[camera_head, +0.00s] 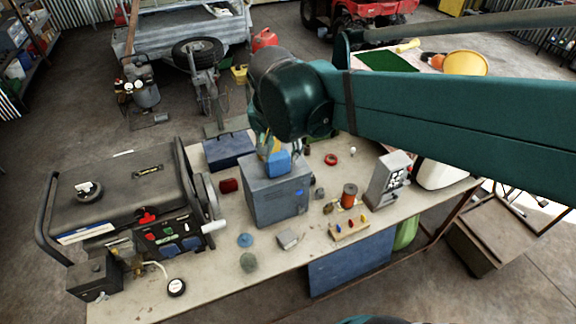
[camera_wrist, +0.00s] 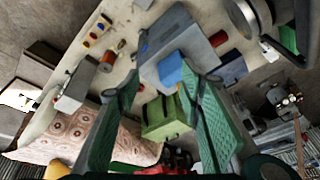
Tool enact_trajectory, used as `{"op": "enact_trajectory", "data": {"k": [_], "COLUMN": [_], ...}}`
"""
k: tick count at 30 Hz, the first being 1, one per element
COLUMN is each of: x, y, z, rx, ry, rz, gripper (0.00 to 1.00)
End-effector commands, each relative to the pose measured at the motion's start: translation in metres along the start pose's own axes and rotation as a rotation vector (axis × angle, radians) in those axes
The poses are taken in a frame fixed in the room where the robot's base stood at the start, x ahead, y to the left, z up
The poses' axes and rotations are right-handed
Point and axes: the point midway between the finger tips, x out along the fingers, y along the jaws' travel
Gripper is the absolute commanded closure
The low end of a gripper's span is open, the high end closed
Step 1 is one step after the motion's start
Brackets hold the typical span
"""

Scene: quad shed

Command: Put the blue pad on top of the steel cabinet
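The steel cabinet (camera_head: 277,205) is a grey box standing on the workbench in the middle of the head view. It also shows at the top of the wrist view (camera_wrist: 172,38). The blue pad (camera_head: 278,164) is a small blue block at the cabinet's far top edge, and appears to rest on its top. In the wrist view the pad (camera_wrist: 170,69) lies just beyond the fingertips, with a gap to the left finger. My gripper (camera_wrist: 160,82) has its two green fingers spread apart, with nothing clamped between them. In the head view my arm partly hides the fingers.
A generator (camera_head: 125,195) fills the bench's left side. A dark blue toolbox (camera_head: 229,149) stands left behind the cabinet. To the right are an orange spool (camera_head: 349,195), a pegged wooden block (camera_head: 349,229) and a grey keypad device (camera_head: 388,180). A green box (camera_wrist: 165,118) shows between my fingers.

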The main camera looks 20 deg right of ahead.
Motion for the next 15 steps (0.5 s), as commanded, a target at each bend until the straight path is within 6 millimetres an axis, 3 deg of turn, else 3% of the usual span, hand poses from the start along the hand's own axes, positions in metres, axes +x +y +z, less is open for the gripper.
{"op": "enact_trajectory", "data": {"k": [15], "x": [-0.017], "y": [0.038], "z": [0.039], "rx": [-0.396], "ry": [0.106], "rz": [-0.176], "gripper": [0.63]}}
